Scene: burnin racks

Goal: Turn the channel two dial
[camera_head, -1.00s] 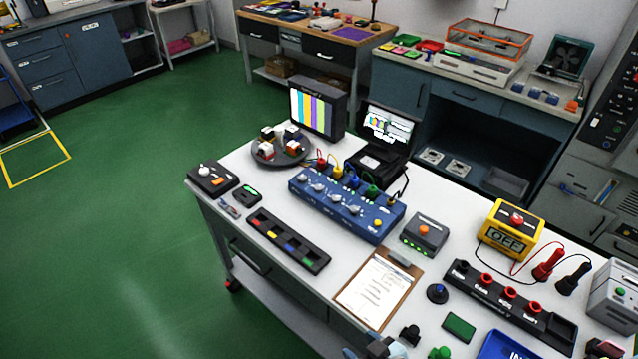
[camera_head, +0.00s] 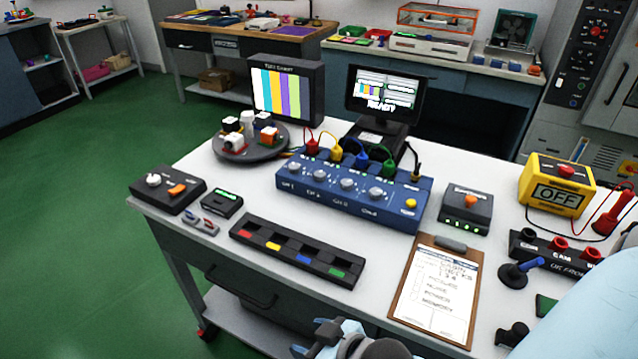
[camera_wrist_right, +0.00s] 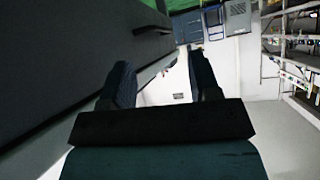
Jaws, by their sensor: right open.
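A blue channel box (camera_head: 350,205) stands on the white bench in the head view, with a row of grey dials on its sloped face. The channel two dial (camera_head: 319,176) is second from the left, between the channel one dial (camera_head: 293,168) and the channel three dial (camera_head: 347,184). My right gripper (camera_head: 327,338) shows at the bottom edge, in front of the bench and apart from the box. In the right wrist view its two dark fingers (camera_wrist_right: 160,80) are spread with nothing held between them. My left gripper is not in view.
A black strip with coloured slots (camera_head: 296,252) lies in front of the box. A clipboard (camera_head: 436,292) lies at its right front, and a grey box with an orange button (camera_head: 466,208) stands right. Coloured cables arch behind the dials. A monitor (camera_head: 286,92) stands behind.

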